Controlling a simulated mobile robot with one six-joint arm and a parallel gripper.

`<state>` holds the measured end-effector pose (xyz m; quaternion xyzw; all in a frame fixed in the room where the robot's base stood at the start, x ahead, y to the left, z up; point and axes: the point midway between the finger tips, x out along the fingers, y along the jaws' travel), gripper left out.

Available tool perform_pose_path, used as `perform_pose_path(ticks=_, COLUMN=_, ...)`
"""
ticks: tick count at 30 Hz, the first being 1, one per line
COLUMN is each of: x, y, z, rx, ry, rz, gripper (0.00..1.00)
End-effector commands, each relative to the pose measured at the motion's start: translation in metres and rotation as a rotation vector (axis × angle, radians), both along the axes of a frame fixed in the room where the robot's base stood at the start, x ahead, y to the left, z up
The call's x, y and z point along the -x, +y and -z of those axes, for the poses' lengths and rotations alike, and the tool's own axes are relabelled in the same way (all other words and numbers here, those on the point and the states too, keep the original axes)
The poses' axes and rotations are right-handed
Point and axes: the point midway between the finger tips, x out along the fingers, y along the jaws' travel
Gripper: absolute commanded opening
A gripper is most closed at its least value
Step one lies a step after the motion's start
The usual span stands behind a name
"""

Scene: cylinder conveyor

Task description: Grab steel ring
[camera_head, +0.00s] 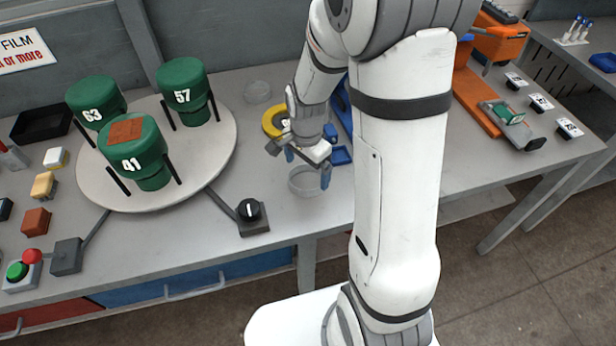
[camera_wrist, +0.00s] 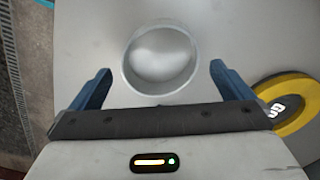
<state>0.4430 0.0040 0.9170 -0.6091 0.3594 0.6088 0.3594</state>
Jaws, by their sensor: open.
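A steel ring (camera_head: 303,192) lies on the grey table near its front edge, partly behind my gripper in the head view. In the wrist view the steel ring (camera_wrist: 128,70) is round and open, centred between the fingers and a little beyond them. My gripper (camera_head: 308,166) has blue fingers and points down just above the ring. In the wrist view my gripper (camera_wrist: 160,68) is open, its fingers wider apart than the ring, with nothing held.
A yellow ring (camera_wrist: 299,122) lies close on the right in the wrist view. A turntable (camera_head: 205,168) with green numbered cylinders stands left, beside a black knob (camera_head: 249,210). Blue parts (camera_head: 341,155) lie right of my gripper.

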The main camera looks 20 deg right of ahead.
Motion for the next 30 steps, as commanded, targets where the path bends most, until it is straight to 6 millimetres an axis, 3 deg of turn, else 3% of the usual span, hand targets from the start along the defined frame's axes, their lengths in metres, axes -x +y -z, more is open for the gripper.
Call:
perform_pose_path(ticks=6, x=0.001, y=-0.001, z=0.024, rx=0.0, ry=0.001, rz=0.0, gripper=1.0)
perform_pose_path(ticks=14, x=0.0, y=-0.001, z=0.025, rx=0.0, ry=0.0, rz=0.0, gripper=0.99)
perform_pose_path(ticks=30, x=0.0, y=-0.002, z=0.025, rx=0.0, ry=0.0, rz=0.001, gripper=0.55)
